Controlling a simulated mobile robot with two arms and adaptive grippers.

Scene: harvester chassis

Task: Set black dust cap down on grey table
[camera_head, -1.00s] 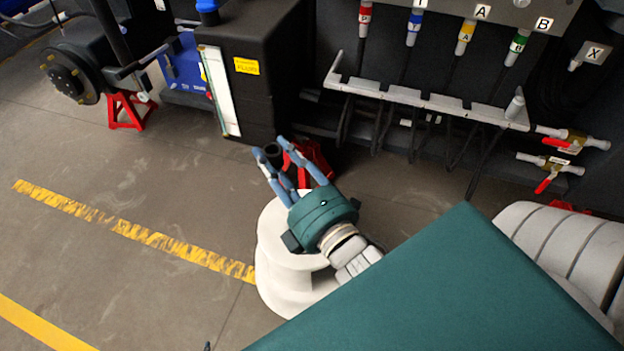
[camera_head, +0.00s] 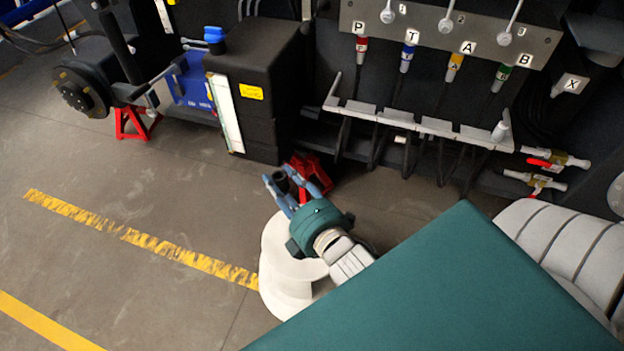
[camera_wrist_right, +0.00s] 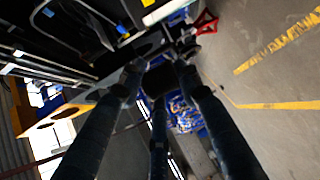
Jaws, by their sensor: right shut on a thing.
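The black dust cap (camera_head: 280,180) is a small dark cylinder between the fingertips of my right gripper (camera_head: 284,178). The gripper is shut on it and holds it up over the floor. In the right wrist view the cap (camera_wrist_right: 158,80) is a dark, blurred shape at the fingertips. I see no grey table in these frames. My left gripper is not in view.
A black tank with a yellow label (camera_head: 250,92) stands behind the gripper. A red stand (camera_head: 312,172) is just behind the fingers. A grey rail (camera_head: 415,122) hangs below labelled hose couplings (camera_head: 454,68). Open floor with yellow lines (camera_head: 140,240) lies at left.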

